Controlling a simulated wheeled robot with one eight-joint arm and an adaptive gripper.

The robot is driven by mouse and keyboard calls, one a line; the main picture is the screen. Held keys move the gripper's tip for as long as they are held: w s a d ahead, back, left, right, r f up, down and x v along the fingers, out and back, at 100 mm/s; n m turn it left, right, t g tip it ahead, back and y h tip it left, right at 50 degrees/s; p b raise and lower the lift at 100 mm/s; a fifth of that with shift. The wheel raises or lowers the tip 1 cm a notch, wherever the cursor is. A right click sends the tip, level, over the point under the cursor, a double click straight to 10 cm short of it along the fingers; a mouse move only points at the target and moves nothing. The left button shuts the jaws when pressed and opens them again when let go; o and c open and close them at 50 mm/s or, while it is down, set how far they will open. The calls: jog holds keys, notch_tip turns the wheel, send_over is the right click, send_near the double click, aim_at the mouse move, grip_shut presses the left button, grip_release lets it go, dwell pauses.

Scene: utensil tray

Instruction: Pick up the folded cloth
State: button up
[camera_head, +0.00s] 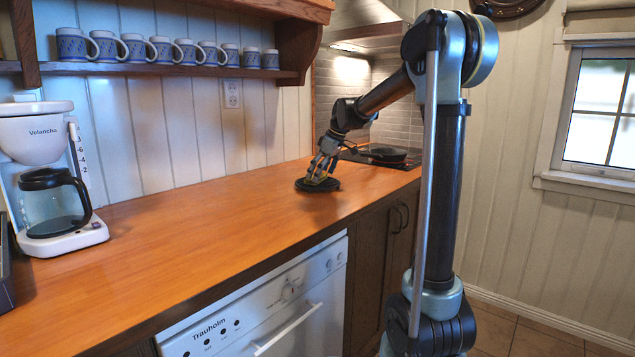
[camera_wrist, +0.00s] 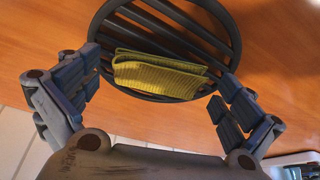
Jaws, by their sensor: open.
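The folded cloth (camera_wrist: 158,74) is yellow-green and ribbed. It lies on a round black slatted trivet (camera_head: 328,186) on the wooden counter. My gripper (camera_head: 321,170) points down over the trivet. In the wrist view my gripper (camera_wrist: 158,68) is open, with one finger to the left of the cloth and one to the right, and a gap on both sides. Nothing is held. In the head view the fingers mostly hide the cloth.
A black pan (camera_head: 384,153) sits on the stove behind and right of the trivet. A white coffee maker (camera_head: 40,160) stands at the far left. Several mugs (camera_head: 137,47) line a shelf above. The counter (camera_head: 190,220) between is clear.

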jog(key=c, duration=0.8)
jog(key=shift+r, duration=0.1)
notch_tip(320, 180, up, 4)
jog(key=shift+r, duration=0.2)
grip_shut()
notch_tip(320, 180, up, 4)
jog(key=shift+f, duration=0.1)
jog(key=shift+r, duration=0.85)
jog(key=c, duration=1.6)
grip_release()
